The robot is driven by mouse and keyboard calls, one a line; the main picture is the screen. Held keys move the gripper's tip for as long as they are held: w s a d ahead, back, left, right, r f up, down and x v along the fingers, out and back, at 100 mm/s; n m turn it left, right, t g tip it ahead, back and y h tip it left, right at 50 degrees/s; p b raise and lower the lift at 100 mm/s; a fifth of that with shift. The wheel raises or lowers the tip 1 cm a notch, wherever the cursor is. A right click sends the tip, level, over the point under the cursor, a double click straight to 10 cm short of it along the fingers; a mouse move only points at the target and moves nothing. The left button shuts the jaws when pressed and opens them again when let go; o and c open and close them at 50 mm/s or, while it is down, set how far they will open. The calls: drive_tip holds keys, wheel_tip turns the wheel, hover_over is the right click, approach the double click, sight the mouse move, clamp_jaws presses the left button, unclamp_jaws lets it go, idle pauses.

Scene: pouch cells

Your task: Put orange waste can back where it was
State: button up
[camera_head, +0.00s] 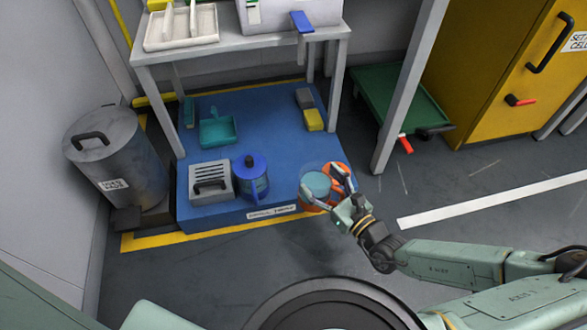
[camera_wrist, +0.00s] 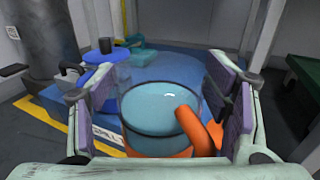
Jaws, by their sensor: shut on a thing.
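The orange waste can (camera_head: 316,182) is a clear-walled vessel with a teal top surface, orange base and orange handle, at the front right corner of the blue platform (camera_head: 222,140). My gripper (camera_head: 326,184) is shut on it, one finger on each side. In the wrist view the can (camera_wrist: 160,112) looks upright between the two pads of my gripper (camera_wrist: 168,95), its orange handle toward the right. I cannot tell whether the can rests on the platform or hangs just above it. Its lower part is partly hidden.
On the platform stand a blue lidded canister (camera_head: 252,180), a grey box with a handle (camera_head: 210,183), a teal dustpan (camera_head: 216,128) and a yellow block (camera_head: 313,120). A grey bin (camera_head: 118,160) stands left. A table leg (camera_head: 405,100) rises right of the platform.

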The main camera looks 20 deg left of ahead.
drive_tip(key=w+a+f+b, duration=0.3)
drive_tip(key=w+a, duration=0.3)
drive_tip(key=a, duration=0.3)
drive_tip(key=shift+a+f+b, duration=0.2)
drive_tip(key=shift+f+b, duration=0.15)
drive_tip(key=shift+f, duration=0.4)
drive_tip(key=shift+f, duration=0.15)
drive_tip(key=o, duration=1.9)
drive_tip(key=shift+s, duration=0.1)
drive_tip(key=shift+o, duration=0.2)
